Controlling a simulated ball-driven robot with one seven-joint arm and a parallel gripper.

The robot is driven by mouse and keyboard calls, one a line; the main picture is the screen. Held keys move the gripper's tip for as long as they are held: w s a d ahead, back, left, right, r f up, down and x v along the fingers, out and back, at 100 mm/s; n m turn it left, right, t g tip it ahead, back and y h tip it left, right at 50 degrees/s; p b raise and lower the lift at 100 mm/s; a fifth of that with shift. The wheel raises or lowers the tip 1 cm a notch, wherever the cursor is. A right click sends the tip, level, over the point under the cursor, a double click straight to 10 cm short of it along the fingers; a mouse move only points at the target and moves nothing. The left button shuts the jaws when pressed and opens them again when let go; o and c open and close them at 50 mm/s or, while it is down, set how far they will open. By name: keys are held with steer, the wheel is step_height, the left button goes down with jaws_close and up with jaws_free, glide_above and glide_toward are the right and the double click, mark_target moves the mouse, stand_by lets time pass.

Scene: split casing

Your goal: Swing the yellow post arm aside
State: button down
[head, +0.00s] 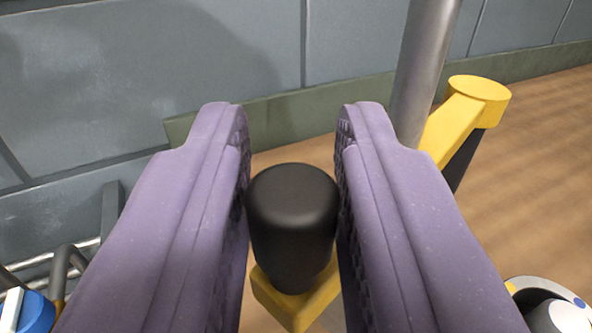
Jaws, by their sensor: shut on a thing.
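My gripper (293,150) fills the middle of the head view, its two purple fingers closed on a black knob (292,215). The knob touches both finger pads and stands upright on the near end of the yellow arm (300,298). The yellow arm shows again to the right of the fingers, ending in a round yellow cap (479,90) at the far right. A grey metal post (422,70) rises beside it, behind my right finger. The middle of the yellow arm is hidden by my right finger.
A grey panelled wall (130,80) with a green base strip (280,118) stands behind. Bent grey pipes (62,262) and a blue part (32,312) lie at lower left. A rounded white and grey part (553,312) is at lower right. Brown floor (535,180) is clear at right.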

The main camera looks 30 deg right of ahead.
steer(key=shift+w+r, duration=0.1)
steer(key=shift+r, duration=0.15)
steer(key=c, duration=1)
jaws_free()
steer(key=shift+w+a, duration=0.1)
steer(key=shift+f, duration=0.15)
steer(key=p+v, duration=0.1)
steer(key=v, duration=0.6)
steer(key=shift+s+a, duration=0.15)
steer(key=shift+s, duration=0.2)
